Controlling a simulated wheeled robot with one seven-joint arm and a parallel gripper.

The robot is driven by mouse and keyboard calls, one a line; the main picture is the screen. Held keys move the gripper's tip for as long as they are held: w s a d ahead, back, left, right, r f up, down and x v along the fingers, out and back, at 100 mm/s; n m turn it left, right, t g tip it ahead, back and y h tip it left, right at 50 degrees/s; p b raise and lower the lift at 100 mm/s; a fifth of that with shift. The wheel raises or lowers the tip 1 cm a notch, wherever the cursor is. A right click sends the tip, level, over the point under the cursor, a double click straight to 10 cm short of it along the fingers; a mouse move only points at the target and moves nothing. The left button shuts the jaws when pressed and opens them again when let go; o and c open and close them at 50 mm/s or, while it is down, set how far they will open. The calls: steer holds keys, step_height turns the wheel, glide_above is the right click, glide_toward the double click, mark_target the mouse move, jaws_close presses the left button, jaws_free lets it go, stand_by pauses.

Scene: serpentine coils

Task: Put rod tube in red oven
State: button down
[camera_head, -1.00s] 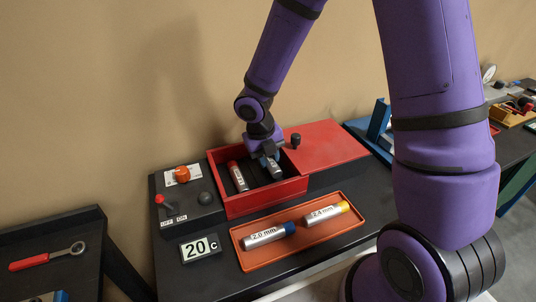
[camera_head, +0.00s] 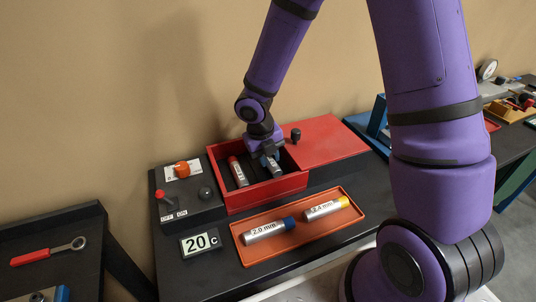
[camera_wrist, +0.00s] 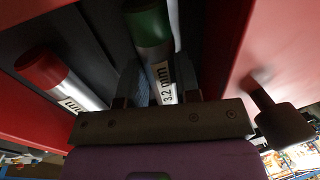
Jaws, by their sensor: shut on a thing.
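The red oven (camera_head: 265,196) is an open red box with a dark inside; its red lid (camera_head: 320,146) lies to the right. My gripper (camera_head: 266,154) points down into the opening. It is shut on a silver rod tube (camera_head: 275,166), which lies within the oven walls. The wrist view shows this tube with a green cap (camera_wrist: 150,28) and a "3.2 mm" label between my fingers (camera_wrist: 150,92). Whether it touches the oven floor is hidden. A red-capped tube (camera_head: 238,173) lies to its left in the oven and also shows in the wrist view (camera_wrist: 65,80).
An orange tray (camera_head: 290,247) in front holds a blue-capped 2.0 mm tube (camera_head: 265,231) and a yellow-capped 2.4 mm tube (camera_head: 323,210). A "20 C" display (camera_head: 200,242) and a control panel with a red switch (camera_head: 162,195) stand left. A dark knob (camera_wrist: 282,122) is close to my gripper.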

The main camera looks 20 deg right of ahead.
steer(key=c, duration=0.8)
jaws_free()
steer(key=shift+o, duration=0.2)
step_height(320, 180, up, 10)
steer(key=a, duration=0.2)
step_height(320, 180, up, 8)
steer(key=m+t, duration=0.1)
steer(key=m, duration=0.7)
glide_above(276, 164)
steer(key=s+d+r+m+t, duration=0.1)
steer(key=s+r+m, duration=0.3)
steer(key=m, duration=0.5)
steer(key=s+d+r+m+t+y, duration=0.1)
steer(key=s+d+r+m, duration=0.2)
steer(key=s+m, duration=0.5)
steer(key=s+d+r+m+t+y, duration=0.1)
steer(key=s+d+r+m+t, duration=0.1)
steer(key=s+r+m, duration=0.4)
steer(key=shift+s+d+m, duration=0.2)
steer(key=shift+s+m, duration=0.1)
steer(key=shift+m, duration=2.2)
